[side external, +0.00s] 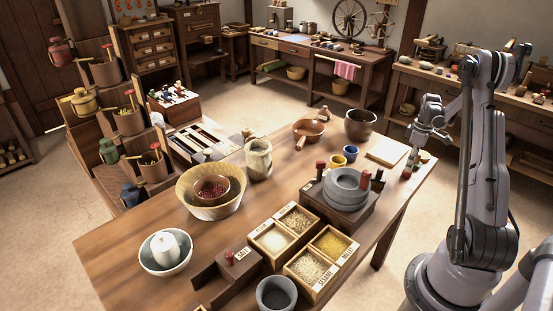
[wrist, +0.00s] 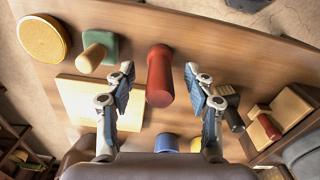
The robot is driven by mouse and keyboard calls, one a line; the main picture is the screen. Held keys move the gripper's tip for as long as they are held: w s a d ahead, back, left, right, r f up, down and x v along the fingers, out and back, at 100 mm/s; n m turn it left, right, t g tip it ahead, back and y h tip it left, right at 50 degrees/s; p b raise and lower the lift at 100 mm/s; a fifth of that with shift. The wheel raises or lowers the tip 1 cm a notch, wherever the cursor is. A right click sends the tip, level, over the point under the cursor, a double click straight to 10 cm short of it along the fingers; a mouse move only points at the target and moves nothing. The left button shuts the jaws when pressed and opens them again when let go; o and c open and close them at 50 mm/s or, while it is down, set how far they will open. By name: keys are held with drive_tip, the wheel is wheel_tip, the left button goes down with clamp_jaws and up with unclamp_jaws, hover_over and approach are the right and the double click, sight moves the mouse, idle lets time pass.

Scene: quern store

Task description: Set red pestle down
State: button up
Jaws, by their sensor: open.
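The red pestle (wrist: 160,75) is in the wrist view, over the wooden table (wrist: 215,45). It sits between the two fingers of my gripper (wrist: 160,78), with a visible gap on each side. The fingers are open and do not touch it. How its lower end meets the table is hard to tell from this angle. In the side view my gripper (side external: 428,137) is above the table's right end, near the pale board (side external: 387,150). The pestle is too small there to make out surely.
In the wrist view, a green-based wooden-handled tool (wrist: 96,54) and a yellow disc (wrist: 42,38) lie left of the pestle. A blue cup (wrist: 167,143) is below it. In the side view, the quern (side external: 346,187) and grain boxes (side external: 307,250) stand further left.

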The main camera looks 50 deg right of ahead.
wheel_tip(320, 180, up, 8)
drive_tip(key=shift+w+a+r, duration=0.15)
drive_tip(key=shift+r, duration=0.15)
drive_tip(key=w+a+r+t+h, duration=0.1)
drive_tip(key=w+a+r, duration=0.25)
drive_tip(key=a, duration=0.35)
drive_tip(key=w+a+r+t, duration=0.1)
drive_tip(key=w+a+r, duration=0.25)
drive_tip(key=a, duration=0.45)
drive_tip(key=w+a+r+h, duration=0.1)
drive_tip(key=w+a+r, duration=0.25)
drive_tip(key=a, duration=0.35)
drive_tip(key=s+a+m+t+y, duration=0.1)
drive_tip(key=s+a+t, duration=0.1)
drive_tip(key=a, duration=1)
drive_tip(key=s+a+t+y, duration=0.1)
drive_tip(key=s+a+t, duration=0.2)
drive_tip(key=a, duration=1)
drive_tip(key=shift+s+a+r+m, duration=0.15)
drive_tip(key=shift+s+r+m, duration=0.2)
drive_tip(key=shift+s, duration=0.2)
